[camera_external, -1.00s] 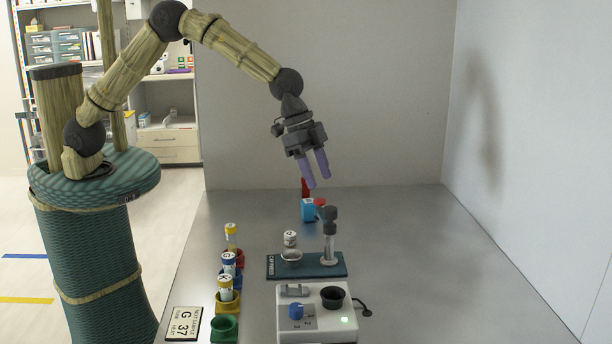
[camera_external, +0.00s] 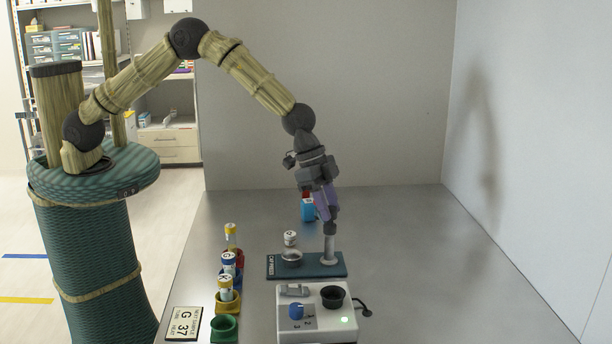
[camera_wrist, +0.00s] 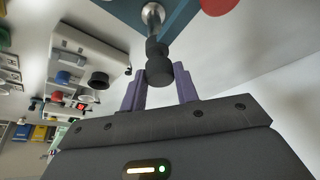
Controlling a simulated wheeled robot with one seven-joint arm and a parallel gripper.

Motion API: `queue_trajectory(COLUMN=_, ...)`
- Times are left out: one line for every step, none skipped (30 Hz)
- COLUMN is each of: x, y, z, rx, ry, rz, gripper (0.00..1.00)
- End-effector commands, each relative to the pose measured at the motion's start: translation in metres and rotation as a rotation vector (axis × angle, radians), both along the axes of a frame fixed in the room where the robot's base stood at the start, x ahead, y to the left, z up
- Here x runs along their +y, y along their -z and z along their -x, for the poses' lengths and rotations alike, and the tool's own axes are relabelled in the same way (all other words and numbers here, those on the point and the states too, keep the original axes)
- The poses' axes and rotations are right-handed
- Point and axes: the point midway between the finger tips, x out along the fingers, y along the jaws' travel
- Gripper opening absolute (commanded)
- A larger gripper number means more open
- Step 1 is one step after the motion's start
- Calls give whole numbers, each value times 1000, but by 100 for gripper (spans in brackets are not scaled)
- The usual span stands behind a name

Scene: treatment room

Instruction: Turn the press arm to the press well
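The cap press has a teal base (camera_external: 317,268) with a lettered plate at its left end. Its silver post (camera_external: 330,248) stands at the right end, with the dark press arm (camera_external: 331,226) on top. The press well (camera_external: 291,257) is at the left, with a white-capped vial (camera_external: 290,240) in it. My gripper (camera_external: 328,216) points down at the press arm from above. In the wrist view the gripper (camera_wrist: 160,92) is open, its purple fingers apart either side of the arm's dark round end (camera_wrist: 159,72). I cannot tell whether either finger touches it.
A white device (camera_external: 317,318) with a blue knob and black cup stands in front of the press. Colored holders with capped tubes (camera_external: 228,285) line the left, beside a sign (camera_external: 184,323). A blue object (camera_external: 308,210) stands behind. The table's right side is clear.

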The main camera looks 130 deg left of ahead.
Motion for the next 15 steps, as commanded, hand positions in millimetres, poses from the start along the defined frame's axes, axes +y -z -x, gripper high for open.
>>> queue_trajectory(x=0, y=0, z=0, rx=0, ry=0, rz=0, gripper=17)
queue_trajectory(x=0, y=0, z=0, rx=0, ry=0, rz=0, gripper=11)
queue_trajectory(x=0, y=0, z=0, rx=0, ry=0, rz=0, gripper=3)
queue_trajectory(x=0, y=0, z=0, rx=0, ry=0, rz=0, gripper=0)
queue_trajectory(x=0, y=0, z=0, rx=0, ry=0, rz=0, gripper=0)
queue_trajectory(x=0, y=0, z=0, rx=0, ry=0, rz=0, gripper=0)
queue_trajectory(x=0, y=0, z=0, rx=0, ry=0, rz=0, gripper=0)
queue_trajectory(x=0, y=0, z=0, rx=0, ry=-1, rz=0, gripper=0)
queue_trajectory(x=0, y=0, z=0, rx=0, ry=-2, rz=0, gripper=0)
queue_trajectory(x=0, y=0, z=0, rx=0, ry=-4, rz=0, gripper=0)
queue_trajectory(x=0, y=0, z=0, rx=0, ry=-7, rz=0, gripper=0)
queue_trajectory(x=0, y=0, z=0, rx=0, ry=-12, rz=0, gripper=0)
queue_trajectory(x=0, y=0, z=0, rx=0, ry=-17, rz=-1, gripper=0)
queue_trajectory(x=0, y=0, z=0, rx=0, ry=-22, rz=-1, gripper=0)
queue_trajectory(x=-1, y=-1, z=0, rx=0, ry=-30, rz=-2, gripper=0)
